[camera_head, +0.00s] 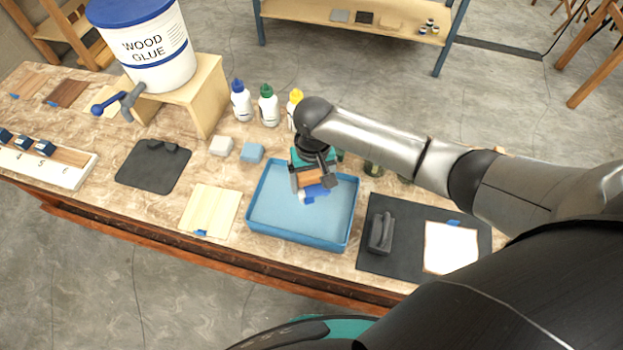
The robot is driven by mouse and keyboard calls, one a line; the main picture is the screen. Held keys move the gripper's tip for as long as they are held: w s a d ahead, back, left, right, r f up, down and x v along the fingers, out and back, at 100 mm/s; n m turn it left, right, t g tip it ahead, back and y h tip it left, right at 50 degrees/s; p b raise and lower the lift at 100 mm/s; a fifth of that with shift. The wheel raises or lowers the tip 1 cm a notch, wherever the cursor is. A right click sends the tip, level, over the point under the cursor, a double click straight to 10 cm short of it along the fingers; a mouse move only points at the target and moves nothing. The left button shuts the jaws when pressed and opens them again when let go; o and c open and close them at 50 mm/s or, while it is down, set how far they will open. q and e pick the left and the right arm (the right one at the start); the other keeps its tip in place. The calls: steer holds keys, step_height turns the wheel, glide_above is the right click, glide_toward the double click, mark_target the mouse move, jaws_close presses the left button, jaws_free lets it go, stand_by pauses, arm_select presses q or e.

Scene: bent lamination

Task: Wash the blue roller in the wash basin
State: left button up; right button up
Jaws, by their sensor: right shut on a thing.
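The blue wash basin (270,209) is a shallow rectangular tray on the marble-patterned table, with a light blue inside. My right gripper (308,187) is over the basin's far right part, fingers pointing down. It is shut on the blue roller (316,193), of which a blue part shows below the fingers. Most of the roller is hidden by the gripper, and I cannot tell whether it touches the basin floor. My left gripper is not in view.
A dark mat (385,262) with a grey block lies right of the basin. A wood panel (210,211) lies left. Several glue bottles (241,101) stand behind. A wood glue bucket (146,55) sits on a wooden stand at back left.

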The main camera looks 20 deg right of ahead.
step_height(320, 180, down, 3)
steer(key=shift+r+b, duration=0.2)
steer(key=shift+b, duration=1.05)
steer(key=shift+f+b, duration=1.5)
steer(key=shift+f, duration=1.25)
steer(key=shift+s+d+r+p, duration=0.15)
steer(key=shift+s+d+p, duration=0.35)
steer(key=shift+d+p, duration=0.3)
steer(key=shift+s+d+p, duration=0.3)
steer(key=shift+s+d, duration=0.05)
steer(key=shift+d, duration=0.05)
steer(key=shift+w+a, duration=0.1)
steer(key=shift+w+a+b, duration=0.2)
steer(key=shift+w+a, duration=0.35)
steer(key=shift+a, duration=0.25)
steer(key=shift+w+a+b, duration=0.2)
steer(key=shift+w+a, duration=0.35)
steer(key=shift+a, duration=0.25)
steer(key=shift+w+a+b, duration=0.2)
steer(key=shift+w+a, duration=0.35)
steer(key=shift+a, duration=0.25)
